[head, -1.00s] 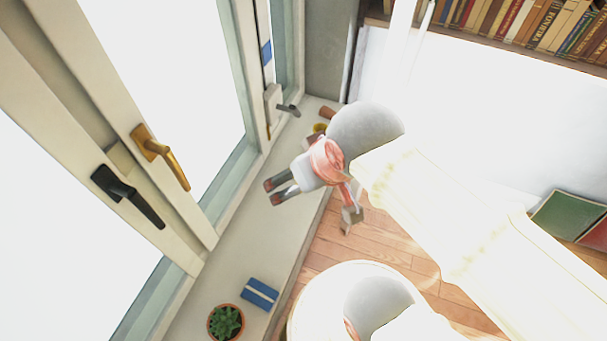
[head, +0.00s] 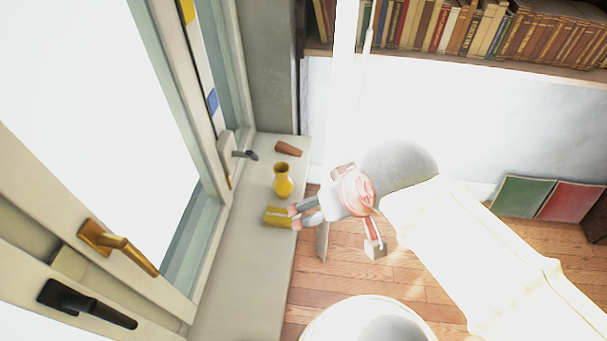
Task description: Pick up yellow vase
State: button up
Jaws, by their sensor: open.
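The yellow vase (head: 283,182) stands upright on the pale window sill (head: 238,285), near its far end. My gripper (head: 295,217) is open over the sill, with its fingers pointing left. It is just below the vase in the picture and does not visibly touch it. A yellow, block-like object (head: 277,216) shows right at the fingertips. I cannot tell whether the fingers touch it.
A brown-red object (head: 288,148) lies on the sill behind the vase. A window handle (head: 244,154) juts out to the vase's upper left. A bookshelf (head: 480,30) is at the back. The near part of the sill is clear.

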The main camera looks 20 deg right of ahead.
aim_at(283, 185)
jog(key=k+l+z, duration=0.15)
jog(key=z, duration=0.3)
jog(key=k+l+z, duration=0.1)
jog(key=z, duration=0.35)
jog(key=i+l, duration=0.05)
jog(key=l, duration=0.05)
